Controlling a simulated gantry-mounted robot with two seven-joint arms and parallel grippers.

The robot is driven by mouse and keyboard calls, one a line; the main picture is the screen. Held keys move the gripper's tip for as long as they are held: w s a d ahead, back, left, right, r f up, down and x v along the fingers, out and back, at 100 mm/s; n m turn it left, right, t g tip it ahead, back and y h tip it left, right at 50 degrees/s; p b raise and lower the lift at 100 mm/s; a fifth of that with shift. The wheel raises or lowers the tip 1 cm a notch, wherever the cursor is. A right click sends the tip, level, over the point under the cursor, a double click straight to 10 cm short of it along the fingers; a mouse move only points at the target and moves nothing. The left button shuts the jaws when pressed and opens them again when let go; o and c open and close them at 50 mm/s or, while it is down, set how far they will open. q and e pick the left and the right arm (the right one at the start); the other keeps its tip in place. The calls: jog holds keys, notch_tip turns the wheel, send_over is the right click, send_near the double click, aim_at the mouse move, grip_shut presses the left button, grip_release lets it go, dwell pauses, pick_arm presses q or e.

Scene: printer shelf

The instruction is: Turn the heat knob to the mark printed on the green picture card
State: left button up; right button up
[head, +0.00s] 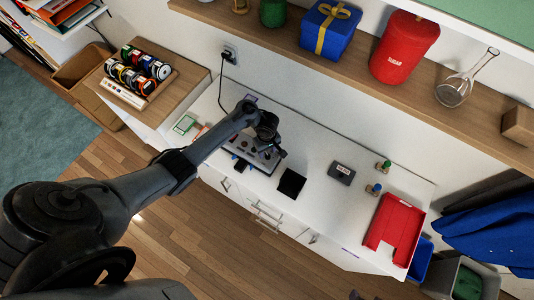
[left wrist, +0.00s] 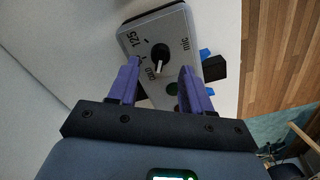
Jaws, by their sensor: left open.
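The heat knob (left wrist: 160,52) is a round black dial with a white pointer on a light grey panel (left wrist: 140,22) in the left wrist view. Its pointer faces down toward the gripper. Printed marks ring it; one reads 125, the others are hard to read. My left gripper (left wrist: 160,68) is open, its purple fingers on either side of the knob's near edge; contact cannot be told. In the head view my left gripper (head: 270,139) hangs over the panel's device (head: 240,145) and partly hides it. The green-edged picture card (head: 184,124) lies left of it, too small to read.
Right of the device lie a black square pad (head: 291,183), a dark grey box (head: 342,173) and a red tray (head: 396,228). A wooden stand with spools (head: 138,75) is at left. A shelf (head: 350,75) with several items overhangs behind.

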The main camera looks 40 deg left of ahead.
pick_arm(q)
jog(key=shift+f+b, duration=0.35)
jog(key=shift+f, duration=0.8)
grip_shut()
